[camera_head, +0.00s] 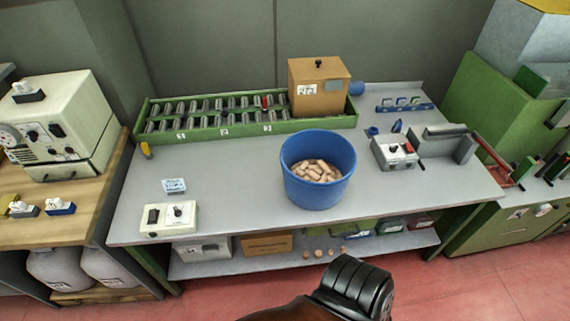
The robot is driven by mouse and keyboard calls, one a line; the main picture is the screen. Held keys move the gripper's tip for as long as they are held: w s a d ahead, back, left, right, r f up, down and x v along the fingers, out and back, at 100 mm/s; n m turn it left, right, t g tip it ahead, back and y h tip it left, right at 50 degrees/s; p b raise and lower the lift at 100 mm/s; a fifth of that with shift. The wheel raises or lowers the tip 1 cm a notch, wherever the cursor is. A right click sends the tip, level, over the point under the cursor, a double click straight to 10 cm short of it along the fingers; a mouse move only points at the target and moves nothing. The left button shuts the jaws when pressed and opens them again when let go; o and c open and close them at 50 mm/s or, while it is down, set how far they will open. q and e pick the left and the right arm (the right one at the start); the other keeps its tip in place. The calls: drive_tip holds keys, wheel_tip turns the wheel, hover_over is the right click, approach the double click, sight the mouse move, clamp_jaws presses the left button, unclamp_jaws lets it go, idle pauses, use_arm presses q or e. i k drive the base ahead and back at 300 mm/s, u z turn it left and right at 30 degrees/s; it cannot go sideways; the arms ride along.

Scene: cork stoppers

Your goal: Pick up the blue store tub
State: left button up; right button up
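A large round blue tub (317,195) stands upright on the grey workbench (235,170), right of the middle and near the front edge. It is open at the top and holds many cork stoppers (316,171).
A green rack (215,133) and a brown box (318,85) stand at the back. A grey device (394,152) is close right of the tub; a white switch box (168,218) is front left. The bench between is mostly clear. Several corks lie on the lower shelf (215,267).

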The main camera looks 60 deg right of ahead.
sight(318, 165)
drive_tip(key=i, duration=0.35)
drive_tip(key=z, duration=0.85)
